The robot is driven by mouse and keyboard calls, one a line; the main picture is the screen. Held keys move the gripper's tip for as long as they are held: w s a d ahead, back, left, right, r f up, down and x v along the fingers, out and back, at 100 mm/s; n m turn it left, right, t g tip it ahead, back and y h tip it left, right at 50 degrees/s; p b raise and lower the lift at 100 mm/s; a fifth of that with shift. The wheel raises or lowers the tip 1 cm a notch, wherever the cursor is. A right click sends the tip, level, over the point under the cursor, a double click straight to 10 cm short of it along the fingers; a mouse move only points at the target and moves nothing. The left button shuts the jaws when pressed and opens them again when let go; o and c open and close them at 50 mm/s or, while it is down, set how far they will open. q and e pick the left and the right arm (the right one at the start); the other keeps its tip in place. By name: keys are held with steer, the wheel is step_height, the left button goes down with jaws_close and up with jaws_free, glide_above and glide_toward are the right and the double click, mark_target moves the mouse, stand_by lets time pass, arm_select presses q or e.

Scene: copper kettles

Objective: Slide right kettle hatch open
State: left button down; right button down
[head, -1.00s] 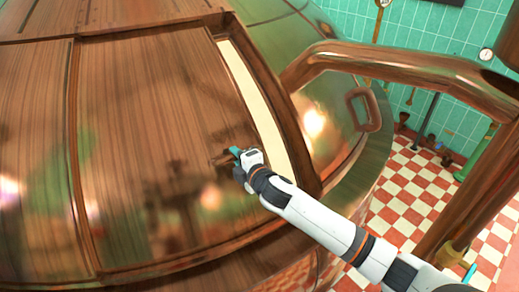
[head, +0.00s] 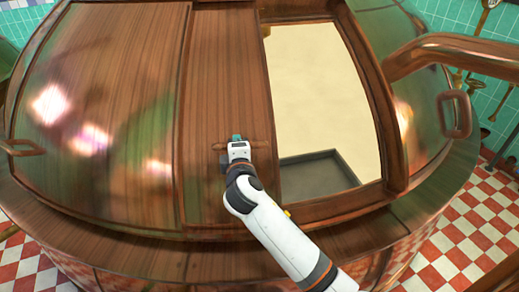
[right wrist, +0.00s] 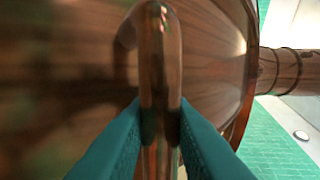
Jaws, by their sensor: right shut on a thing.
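The large copper kettle (head: 100,120) fills most of the head view. Its sliding hatch (head: 225,80) is a copper panel standing left of a wide opening (head: 315,90), through which a pale cream interior shows. My right gripper (head: 237,143) is shut on the hatch handle (head: 265,145), a copper bar near the panel's lower right part. In the right wrist view the teal fingers (right wrist: 160,130) sit on both sides of the handle bar (right wrist: 158,60). The left gripper is not in view.
A grey tray-like ledge (head: 318,172) shows inside the opening's lower part. A thick copper pipe (head: 450,48) runs at the right, above a side handle (head: 455,113). Red and white floor tiles (head: 470,225) lie beyond the kettle's rim.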

steer(key=shift+s+a+f, duration=0.1)
steer(key=shift+a+f, duration=0.2)
steer(key=shift+a, duration=0.1)
steer(key=c, duration=1.3)
jaws_free()
steer(key=shift+r, duration=0.1)
steer(key=shift+c, duration=0.2)
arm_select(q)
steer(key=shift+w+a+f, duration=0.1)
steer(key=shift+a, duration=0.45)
arm_select(e)
steer(key=shift+d+r, duration=0.1)
